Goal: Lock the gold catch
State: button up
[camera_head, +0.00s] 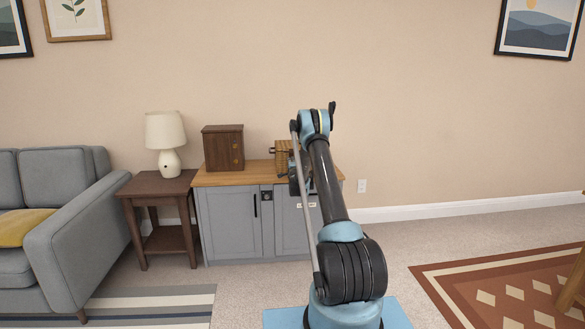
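A dark brown wooden box (221,148) stands on the wooden top of the grey cabinet. Small gold-coloured fittings (238,151) show on its right side; they are too small to tell which is a catch or how it is set. A lighter brown box (281,152) stands to the right, partly hidden behind my arm. No catch can be made out on it. My gripper (296,185) is in front of the cabinet's right part, near the lighter box and largely hidden by my arm. I cannot tell its fingers apart or whether it touches anything.
The grey cabinet (229,222) has a dark handle and a small dark fitting (267,196) on its front. A side table (156,184) with a lamp (166,142) and a grey sofa (86,235) stand left. Carpet is clear on the right, up to a patterned rug (490,290).

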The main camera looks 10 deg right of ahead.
jog(key=shift+d+m, duration=0.1)
jog(key=shift+m, duration=1)
jog(key=shift+d, duration=0.1)
jog(key=o, duration=1.1)
jog(key=shift+f, duration=0.2)
jog(key=shift+r, duration=0.1)
jog(key=s, duration=0.3)
jog(key=shift+s, duration=0.3)
jog(key=shift+s+d, duration=0.15)
jog(key=shift+s, duration=4.05)
